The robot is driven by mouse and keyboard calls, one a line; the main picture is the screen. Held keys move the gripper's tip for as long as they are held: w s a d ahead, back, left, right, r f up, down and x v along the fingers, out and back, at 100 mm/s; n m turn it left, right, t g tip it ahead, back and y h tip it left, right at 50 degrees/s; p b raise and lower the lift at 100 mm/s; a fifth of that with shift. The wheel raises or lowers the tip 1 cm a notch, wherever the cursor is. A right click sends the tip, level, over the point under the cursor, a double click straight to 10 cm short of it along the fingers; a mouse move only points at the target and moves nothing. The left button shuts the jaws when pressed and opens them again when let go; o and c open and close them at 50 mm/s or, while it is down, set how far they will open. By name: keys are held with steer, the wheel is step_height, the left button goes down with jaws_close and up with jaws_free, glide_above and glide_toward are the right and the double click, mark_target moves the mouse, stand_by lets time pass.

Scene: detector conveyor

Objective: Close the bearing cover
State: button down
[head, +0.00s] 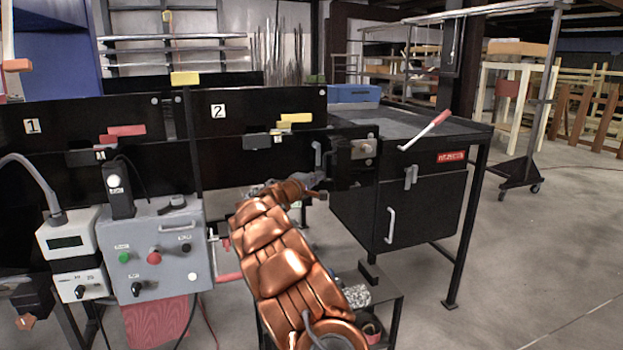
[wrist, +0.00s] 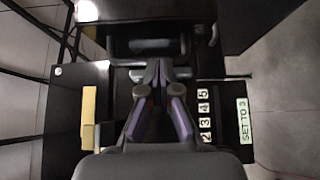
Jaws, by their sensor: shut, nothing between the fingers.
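My gripper (wrist: 158,68) is shut and empty in the wrist view, its fingertips together in front of a black housing (wrist: 119,42) with a dark recessed front. In the head view my gripper (head: 318,182) is at the end of my copper arm, beside the black end unit (head: 357,150) right of panel 2. I cannot tell for sure which part is the bearing cover, or whether the fingertips touch the housing. A number strip (wrist: 204,115) and a "SET TO 3" label (wrist: 244,121) lie right of the fingers, a yellow block (wrist: 88,118) left.
A black workbench cabinet (head: 405,205) with a red-gripped lever (head: 427,130) stands right of my gripper. A grey control box (head: 160,250) with buttons is at left. A small low stand (head: 385,300) is close to my arm. Open floor lies at right.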

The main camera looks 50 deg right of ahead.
mark_target(335, 174)
steer(key=shift+s+d+p, duration=0.3)
steer(key=shift+s+d, duration=1)
steer(key=shift+d, duration=0.1)
steer(key=shift+s+f+b, duration=0.1)
steer(key=shift+s+b, duration=0.1)
steer(key=shift+b, duration=0.45)
